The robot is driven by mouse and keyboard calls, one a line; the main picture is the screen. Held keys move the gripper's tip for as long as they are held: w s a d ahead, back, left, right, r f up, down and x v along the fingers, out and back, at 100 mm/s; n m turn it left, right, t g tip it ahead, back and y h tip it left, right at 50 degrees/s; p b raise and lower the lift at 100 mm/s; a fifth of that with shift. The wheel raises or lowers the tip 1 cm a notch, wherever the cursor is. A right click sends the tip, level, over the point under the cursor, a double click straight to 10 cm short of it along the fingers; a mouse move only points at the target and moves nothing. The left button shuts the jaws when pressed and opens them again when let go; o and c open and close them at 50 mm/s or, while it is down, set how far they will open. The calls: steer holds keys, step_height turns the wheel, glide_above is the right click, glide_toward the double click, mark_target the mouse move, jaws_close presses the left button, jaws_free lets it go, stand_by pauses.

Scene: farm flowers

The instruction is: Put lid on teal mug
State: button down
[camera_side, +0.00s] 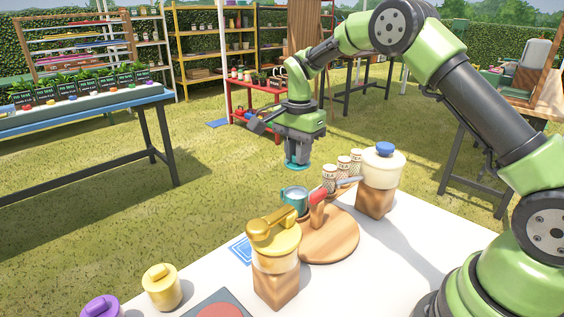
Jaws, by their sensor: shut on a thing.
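The teal mug (301,208) stands upright with an open top on the white table, at the far left edge of a round wooden board. I cannot tell whether it rests on the board. My gripper (298,150) points down above the mug and is shut on a teal lid (297,165). The lid hangs roughly level, apart from the mug and nearly over it in this view. The fingers are mostly hidden behind the gripper body and lid.
On the white table (400,250), a wooden jar with a yellow top (275,262) stands in front of the mug. A red-handled tool (318,212) is close at its right. Patterned cups (343,166) and a blue-knobbed jar (380,180) stand behind right. Yellow (161,290) and purple (102,308) pots are front left.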

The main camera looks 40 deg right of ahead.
steer(key=shift+f, duration=3)
steer(key=shift+f, duration=0.15)
steer(key=c, duration=0.5)
jaws_free()
steer(key=shift+c, duration=0.2)
steer(key=shift+r, duration=3.5)
